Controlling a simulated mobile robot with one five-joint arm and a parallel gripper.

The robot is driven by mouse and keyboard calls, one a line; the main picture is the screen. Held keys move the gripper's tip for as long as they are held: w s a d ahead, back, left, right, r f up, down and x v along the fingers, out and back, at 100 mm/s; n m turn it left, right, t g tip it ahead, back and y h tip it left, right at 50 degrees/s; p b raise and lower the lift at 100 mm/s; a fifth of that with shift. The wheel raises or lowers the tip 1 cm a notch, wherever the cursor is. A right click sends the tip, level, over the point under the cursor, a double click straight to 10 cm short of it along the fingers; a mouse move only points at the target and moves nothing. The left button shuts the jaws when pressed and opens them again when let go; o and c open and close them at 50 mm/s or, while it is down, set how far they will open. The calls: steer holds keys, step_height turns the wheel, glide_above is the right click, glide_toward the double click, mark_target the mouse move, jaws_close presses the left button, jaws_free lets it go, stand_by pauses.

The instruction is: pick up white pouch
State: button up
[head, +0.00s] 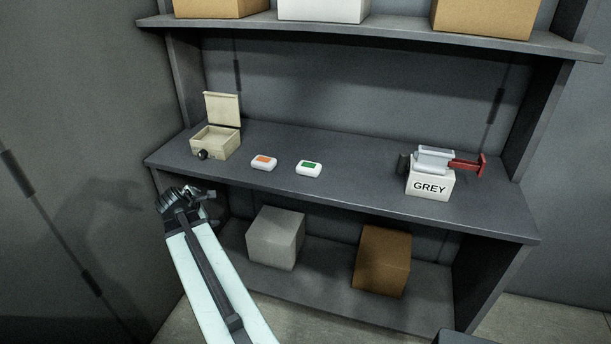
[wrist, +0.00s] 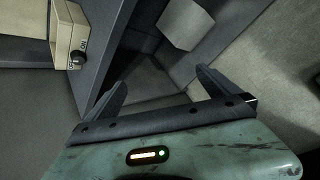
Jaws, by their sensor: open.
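Two small white pouch-like items lie flat on the middle shelf in the head view. One white item with an orange label (head: 264,163) is on the left, and one white item with a green label (head: 309,168) is just right of it, apart from it. I cannot tell which is the white pouch. My gripper (head: 180,197) is below and left of them, in front of the shelf's left front edge. In the wrist view my gripper (wrist: 162,82) has its fingers apart with nothing between them. Neither white item shows in the wrist view.
A cream box with a raised lid and dark knob (head: 215,141) stands left on the middle shelf (head: 350,192). A white block marked GREY (head: 430,186) carries a grey tool with a red handle (head: 466,164). Grey (head: 275,238) and brown (head: 381,261) boxes stand below.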

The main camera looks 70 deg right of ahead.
steer(key=s+d+r+n+g+h+b, duration=0.1)
steer(key=s+d+r+n+h, duration=0.15)
steer(key=s+d, duration=0.5)
steer(key=s+d+r+n+h, duration=0.1)
steer(key=s+d+n, duration=0.3)
steer(key=d, duration=0.6)
steer(key=g+h+b, duration=0.1)
steer(key=g+h, duration=0.1)
glide_toward(306, 168)
steer(key=shift+n+y, duration=0.25)
steer(key=shift+n, duration=0.1)
steer(key=x, duration=0.4)
steer(key=shift+d+r, duration=0.2)
steer(key=b+x, duration=0.3)
steer(key=x, duration=0.5)
steer(key=shift+s+a+f, duration=0.1)
steer(key=shift+a+f, duration=0.05)
steer(key=c, duration=1.3)
step_height(306, 168, up, 11)
steer(key=p, duration=1)
steer(key=shift+f, duration=0.2)
